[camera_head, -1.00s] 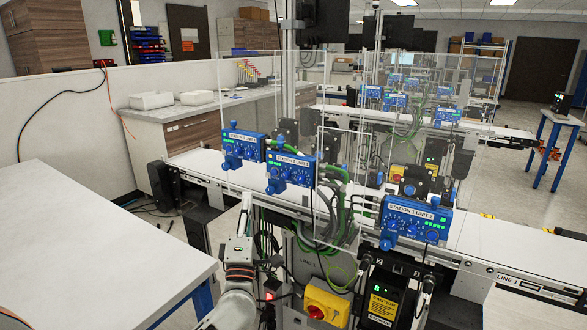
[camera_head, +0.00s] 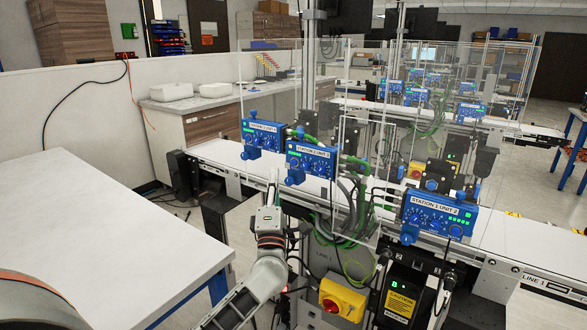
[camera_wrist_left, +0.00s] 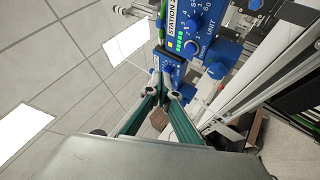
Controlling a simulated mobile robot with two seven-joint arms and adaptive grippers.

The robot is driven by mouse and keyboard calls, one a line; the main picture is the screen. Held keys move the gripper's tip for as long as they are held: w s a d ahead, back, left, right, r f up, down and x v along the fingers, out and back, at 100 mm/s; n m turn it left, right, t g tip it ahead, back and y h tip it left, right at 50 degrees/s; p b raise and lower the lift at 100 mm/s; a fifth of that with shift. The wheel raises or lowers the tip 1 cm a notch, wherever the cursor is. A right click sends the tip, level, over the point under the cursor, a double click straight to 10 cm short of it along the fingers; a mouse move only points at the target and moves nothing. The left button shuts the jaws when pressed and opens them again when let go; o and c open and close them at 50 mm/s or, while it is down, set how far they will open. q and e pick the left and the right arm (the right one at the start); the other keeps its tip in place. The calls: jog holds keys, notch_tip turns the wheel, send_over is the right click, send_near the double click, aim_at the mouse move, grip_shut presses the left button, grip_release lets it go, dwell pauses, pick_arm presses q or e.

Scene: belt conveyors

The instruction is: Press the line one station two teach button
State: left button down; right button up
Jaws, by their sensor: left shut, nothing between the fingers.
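A blue control box labelled Station 2 (camera_head: 311,158) stands on the line one conveyor, with dials and green lights on its face. A second blue box (camera_head: 262,135) with a similar label stands to its left. A blue box labelled Station 1 Unit 2 (camera_head: 437,213) is further right. My left gripper (camera_head: 274,182) is shut and empty, pointing up just left of and below the nearer Station 2 box. In the left wrist view its shut fingers (camera_wrist_left: 165,94) lie below a Station 2 box (camera_wrist_left: 193,38); contact is unclear. My right gripper is out of view.
A clear panel (camera_head: 400,90) stands behind the boxes. Green and grey cables hang below them. A yellow switch box (camera_head: 342,298) with a red knob is low in front. A white table (camera_head: 110,230) is at the left with a bare top.

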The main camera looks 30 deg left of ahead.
aim_at(294, 163)
pick_arm(q)
jog(key=shift+w+d+b, duration=0.2)
jog(key=shift+w+b, duration=0.9)
jog(key=shift+w, duration=1.7)
jog(key=shift+w, duration=0.1)
jog(key=shift+w, duration=0.3)
